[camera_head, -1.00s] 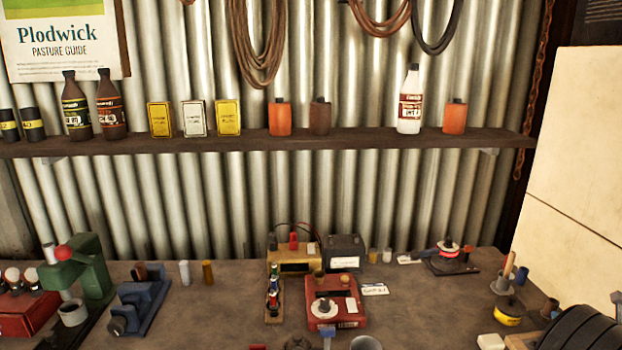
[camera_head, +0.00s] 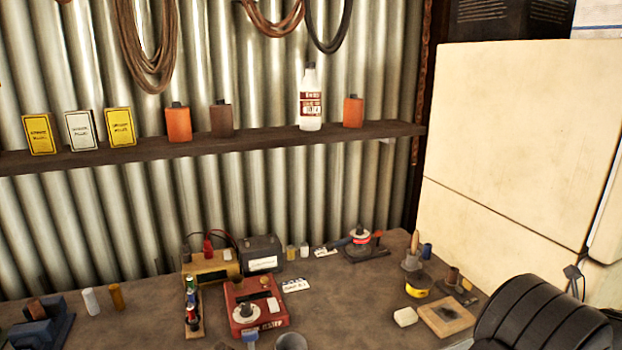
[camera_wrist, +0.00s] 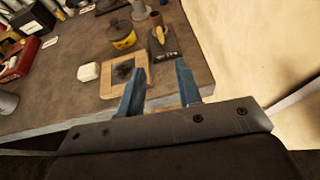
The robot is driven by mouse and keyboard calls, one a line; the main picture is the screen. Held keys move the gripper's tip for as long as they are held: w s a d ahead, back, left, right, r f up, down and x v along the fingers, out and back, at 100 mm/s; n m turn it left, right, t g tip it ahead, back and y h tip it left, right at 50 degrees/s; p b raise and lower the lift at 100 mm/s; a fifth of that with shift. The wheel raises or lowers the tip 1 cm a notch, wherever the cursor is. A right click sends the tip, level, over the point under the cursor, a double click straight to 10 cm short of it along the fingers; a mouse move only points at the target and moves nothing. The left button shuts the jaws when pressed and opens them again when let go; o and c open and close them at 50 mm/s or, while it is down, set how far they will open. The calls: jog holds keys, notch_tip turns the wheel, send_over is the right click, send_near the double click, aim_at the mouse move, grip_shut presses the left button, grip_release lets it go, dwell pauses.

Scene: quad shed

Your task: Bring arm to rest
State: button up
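My gripper (camera_wrist: 160,76) shows in the wrist view with its two blue fingers apart and nothing between them. It is above the bench's near edge, close to a square wooden board with a dark middle (camera_wrist: 104,86). The board also shows in the head view (camera_head: 432,307), at the right part of the bench. I cannot make out the gripper clearly in the head view.
The bench (camera_head: 340,292) holds a red box (camera_head: 272,318), a dark battery (camera_head: 262,242), a yellow tin (camera_head: 418,289) and a white block (camera_head: 405,317). A shelf (camera_head: 270,143) with bottles runs behind. A cream cabinet (camera_head: 505,150) stands right.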

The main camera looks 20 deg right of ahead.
jog(key=x, duration=1.8)
jog(key=shift+a, duration=0.2)
jog(key=shift+s+r+m+h, duration=0.1)
jog(key=shift+r+m+h, duration=0.1)
jog(key=shift+m+h, duration=1.1)
jog(key=shift+h, duration=0.1)
jog(key=r+v, duration=0.1)
jog(key=v, duration=1.7)
notch_tip(320, 180, up, 3)
jog(key=n+g+y, duration=0.3)
jog(key=n+g, duration=0.2)
jog(key=n, duration=0.4)
send_near(468, 282)
jog(key=shift+s+a+r, duration=0.15)
jog(key=shift+s+a, duration=0.05)
jog(key=shift+a, duration=0.5)
jog(key=shift+s+a+r, duration=0.1)
jog(key=shift+s+a, duration=0.05)
jog(key=shift+a, duration=0.55)
jog(key=shift+s+a+r, duration=0.15)
jog(key=shift+s+a, duration=0.05)
jog(key=shift+a, duration=0.55)
